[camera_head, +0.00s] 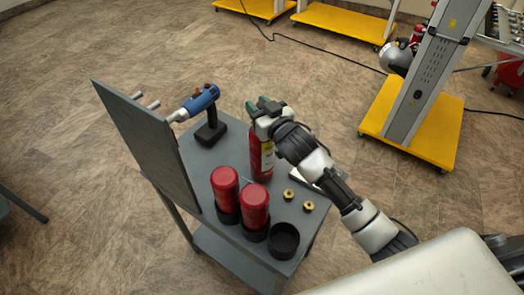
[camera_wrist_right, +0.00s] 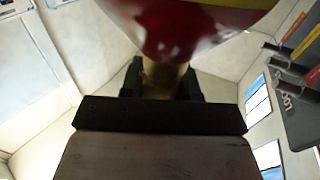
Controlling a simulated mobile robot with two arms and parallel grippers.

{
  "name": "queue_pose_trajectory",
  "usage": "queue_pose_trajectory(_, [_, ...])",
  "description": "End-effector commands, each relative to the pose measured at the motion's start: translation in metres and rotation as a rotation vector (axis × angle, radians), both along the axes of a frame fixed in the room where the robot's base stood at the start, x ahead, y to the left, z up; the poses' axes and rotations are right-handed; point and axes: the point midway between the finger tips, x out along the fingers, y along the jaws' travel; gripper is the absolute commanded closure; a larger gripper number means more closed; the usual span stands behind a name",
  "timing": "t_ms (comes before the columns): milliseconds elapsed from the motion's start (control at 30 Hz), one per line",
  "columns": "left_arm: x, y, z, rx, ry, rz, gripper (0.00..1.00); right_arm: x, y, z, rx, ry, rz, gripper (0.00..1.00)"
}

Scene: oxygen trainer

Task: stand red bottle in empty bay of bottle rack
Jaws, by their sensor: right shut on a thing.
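A red bottle (camera_head: 267,153) with a pale label is upright at the far right part of the grey table, under my right gripper (camera_head: 266,112). The gripper is shut on its neck. I cannot tell whether its base touches the tabletop. In the right wrist view the red body (camera_wrist_right: 185,22) fills the top, and its brass neck (camera_wrist_right: 163,78) sits between the dark fingers. The bottle rack is a row of black cups at the near side. Two hold red bottles (camera_head: 225,182) and (camera_head: 255,199); the nearest cup is the empty bay (camera_head: 284,240). My left gripper is not in view.
Two brass fittings (camera_head: 288,194) and (camera_head: 308,206) lie on the table (camera_head: 208,148) right of the rack. A blue power tool (camera_head: 203,110) stands at the back. A tall grey panel (camera_head: 145,140) borders the left side. Yellow-based stands (camera_head: 432,140) are on the floor beyond.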

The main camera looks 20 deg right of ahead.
Motion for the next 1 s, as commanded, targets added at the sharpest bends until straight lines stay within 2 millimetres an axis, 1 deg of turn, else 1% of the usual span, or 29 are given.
queue_pose_trajectory(100, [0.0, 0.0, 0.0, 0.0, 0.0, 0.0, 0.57, 0.0, 0.0, 0.0, 0.0, 0.001, 0.0, 1.0])
queue_pose_trajectory(133, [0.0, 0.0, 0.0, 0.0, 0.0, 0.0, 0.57, 0.0, 0.0, 0.004, 0.002, -0.01, 0.001, 1.0])
queue_pose_trajectory(433, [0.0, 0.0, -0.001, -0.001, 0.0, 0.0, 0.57, 0.001, 0.0, 0.007, 0.001, -0.011, 0.001, 1.0])
queue_pose_trajectory(900, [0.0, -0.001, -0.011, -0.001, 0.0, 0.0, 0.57, 0.0, 0.0, 0.046, 0.002, -0.013, 0.001, 1.0])
queue_pose_trajectory(1000, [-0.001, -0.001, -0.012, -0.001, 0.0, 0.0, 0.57, -0.003, -0.008, 0.049, 0.001, -0.011, -0.001, 1.0])
